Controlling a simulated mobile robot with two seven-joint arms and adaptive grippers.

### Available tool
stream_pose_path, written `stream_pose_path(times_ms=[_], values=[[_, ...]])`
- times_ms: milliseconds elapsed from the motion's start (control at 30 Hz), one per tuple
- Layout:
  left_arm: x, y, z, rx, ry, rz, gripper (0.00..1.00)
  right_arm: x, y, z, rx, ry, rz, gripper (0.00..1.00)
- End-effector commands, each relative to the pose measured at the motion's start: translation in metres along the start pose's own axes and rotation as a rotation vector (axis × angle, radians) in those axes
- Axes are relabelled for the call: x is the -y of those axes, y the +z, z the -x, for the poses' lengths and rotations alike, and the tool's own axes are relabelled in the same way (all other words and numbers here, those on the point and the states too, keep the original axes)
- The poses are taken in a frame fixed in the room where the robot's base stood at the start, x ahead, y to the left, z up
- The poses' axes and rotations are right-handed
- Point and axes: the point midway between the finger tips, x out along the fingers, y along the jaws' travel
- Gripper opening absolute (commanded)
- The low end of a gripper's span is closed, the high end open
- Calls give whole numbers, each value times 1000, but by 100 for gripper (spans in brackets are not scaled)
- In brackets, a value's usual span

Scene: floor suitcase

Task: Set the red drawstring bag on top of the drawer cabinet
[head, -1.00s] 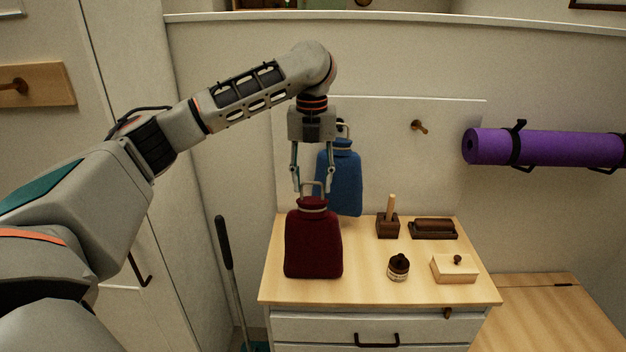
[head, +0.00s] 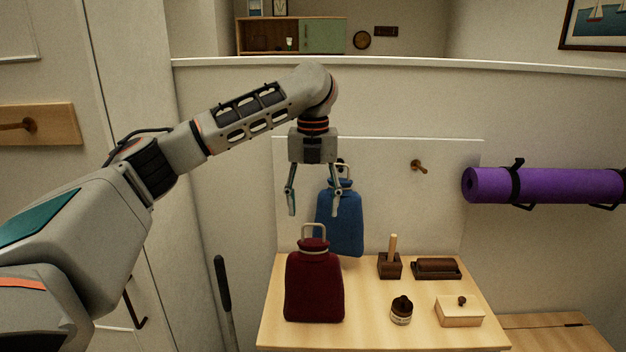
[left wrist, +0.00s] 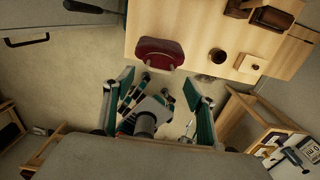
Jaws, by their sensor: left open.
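The red drawstring bag (head: 314,288) stands upright on the wooden top of the drawer cabinet (head: 374,328), near its left side. Its pale handle loop (head: 313,231) points up. The left wrist view shows the bag (left wrist: 160,50) from above at the cabinet top's edge. My left gripper (head: 313,212) is open and empty above the bag, apart from its handle. Its spread fingers also show in the left wrist view (left wrist: 160,88). My right gripper is not in view.
A blue bag (head: 340,222) hangs on the wall panel behind my left gripper. A stamp-like block (head: 390,266), a dark brush (head: 436,268), a jar (head: 401,311) and a small lidded box (head: 459,311) stand on the cabinet's right part. A purple rolled mat (head: 545,186) is on the wall.

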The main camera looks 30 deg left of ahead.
Motion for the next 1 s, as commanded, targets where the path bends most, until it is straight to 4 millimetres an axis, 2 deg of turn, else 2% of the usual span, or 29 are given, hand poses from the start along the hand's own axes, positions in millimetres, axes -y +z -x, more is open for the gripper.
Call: stream_pose_path(times_ms=[100, 333, 500, 667, 767, 833, 967, 1000], values=[[0, 1, 26, 4, -1, 2, 56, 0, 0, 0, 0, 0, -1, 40], [0, 0, 62, 2, -1, 1, 56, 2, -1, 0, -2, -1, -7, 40], [0, 0, 74, -1, -1, 1, 56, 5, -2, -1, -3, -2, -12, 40], [0, 0, 76, -1, 0, 1, 56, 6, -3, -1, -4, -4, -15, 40], [3, -1, 70, -5, 1, 6, 56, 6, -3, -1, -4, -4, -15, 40], [12, -3, 56, -12, 2, 24, 56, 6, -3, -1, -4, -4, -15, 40], [43, -12, 2, -35, -10, 100, 56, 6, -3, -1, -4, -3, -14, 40], [55, -17, -19, -44, -18, 133, 56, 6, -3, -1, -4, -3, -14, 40]])
